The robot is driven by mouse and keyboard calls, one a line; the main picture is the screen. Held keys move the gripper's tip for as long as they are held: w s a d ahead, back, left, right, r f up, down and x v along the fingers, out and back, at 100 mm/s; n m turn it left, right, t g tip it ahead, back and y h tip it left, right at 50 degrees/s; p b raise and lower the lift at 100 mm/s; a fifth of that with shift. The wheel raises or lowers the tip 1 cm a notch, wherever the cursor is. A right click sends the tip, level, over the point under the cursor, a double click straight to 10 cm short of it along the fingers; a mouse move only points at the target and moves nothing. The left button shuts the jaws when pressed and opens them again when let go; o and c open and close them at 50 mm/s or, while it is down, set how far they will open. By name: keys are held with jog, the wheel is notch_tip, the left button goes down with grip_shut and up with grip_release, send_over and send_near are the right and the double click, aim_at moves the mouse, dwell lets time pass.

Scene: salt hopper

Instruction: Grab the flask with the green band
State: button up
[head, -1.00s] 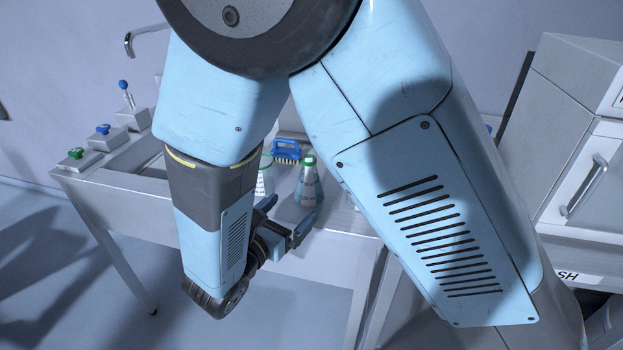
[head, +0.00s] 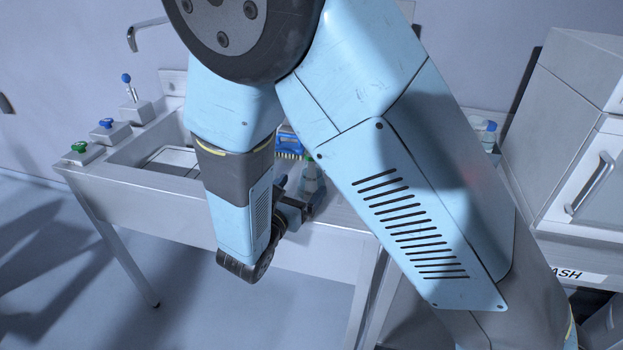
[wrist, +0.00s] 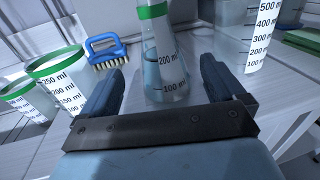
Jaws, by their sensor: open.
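The flask with the green band (wrist: 164,55) is clear glass, conical and upright on the steel bench, with bluish liquid and volume marks. In the wrist view it stands between the fingertips of my gripper (wrist: 162,72); the fingers are open, one to each side, with a gap visible on both sides. In the head view the flask (head: 311,178) is partly hidden behind my arm and gripper (head: 299,200). Its top is cut off in the wrist view.
Green-rimmed beakers (wrist: 62,82) stand left of the flask. A larger graduated vessel (wrist: 240,38) stands close on the right. The sink (head: 165,155) and valve knobs are at the left; a cabinet (head: 570,130) is at the right.

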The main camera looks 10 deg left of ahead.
aim_at(307, 182)
jog(key=x, duration=0.5)
jog(key=shift+d+f, duration=0.1)
jog(key=shift+f, duration=0.1)
jog(key=shift+s, duration=0.1)
jog(key=shift+c, duration=0.3)
jog(key=c, duration=1.3)
